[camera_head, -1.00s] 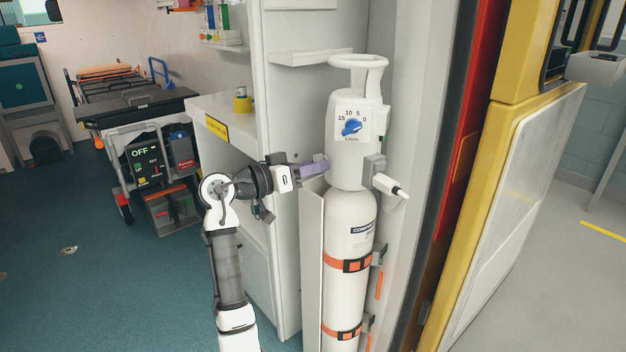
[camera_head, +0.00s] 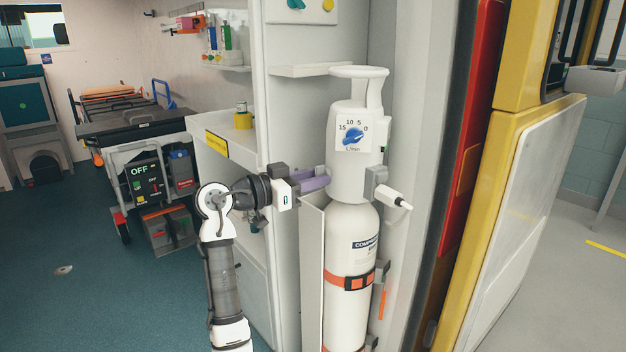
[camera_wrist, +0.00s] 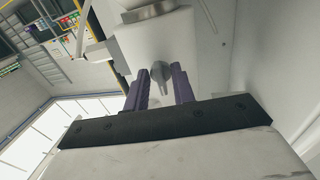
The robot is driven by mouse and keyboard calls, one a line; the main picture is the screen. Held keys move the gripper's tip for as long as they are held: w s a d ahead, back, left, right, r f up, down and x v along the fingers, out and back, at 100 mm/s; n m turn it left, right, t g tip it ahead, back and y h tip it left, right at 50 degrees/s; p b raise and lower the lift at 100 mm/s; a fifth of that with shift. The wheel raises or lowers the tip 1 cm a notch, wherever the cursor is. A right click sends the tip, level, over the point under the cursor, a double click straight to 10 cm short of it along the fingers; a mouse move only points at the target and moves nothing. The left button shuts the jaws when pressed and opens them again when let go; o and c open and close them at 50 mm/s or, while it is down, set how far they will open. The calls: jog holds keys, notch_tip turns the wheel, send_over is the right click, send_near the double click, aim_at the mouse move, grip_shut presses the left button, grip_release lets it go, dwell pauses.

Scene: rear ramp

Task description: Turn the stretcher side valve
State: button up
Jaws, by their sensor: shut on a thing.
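A white gas cylinder (camera_head: 350,240) stands upright, strapped to the wall, with a white valve head on top. A blue flow dial (camera_head: 352,136) marked 15, 10, 5, 0 is on the front of the head. My gripper (camera_head: 326,178) reaches from the left to the head's stretcher side, its purple fingers level. In the wrist view, a grey side valve (camera_wrist: 158,76) with a short lever sits between the fingers of my gripper (camera_wrist: 161,74), which is shut on it. In the head view the fingers and the head hide this valve.
A stretcher (camera_head: 135,118) stands at the back left. A white counter (camera_head: 225,128) with a yellow-labelled edge is behind my arm. A grey fitting with a white nozzle (camera_head: 392,196) juts from the cylinder's right. A shelf (camera_head: 305,70) is at upper left of the cylinder. The floor at left is open.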

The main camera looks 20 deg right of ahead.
jog(key=o, duration=0.6)
jog(key=shift+a, duration=0.1)
jog(key=s+a, duration=0.2)
jog(key=a, duration=1.1)
jog(key=shift+s+a+p, duration=0.2)
jog(key=shift+a+p, duration=0.1)
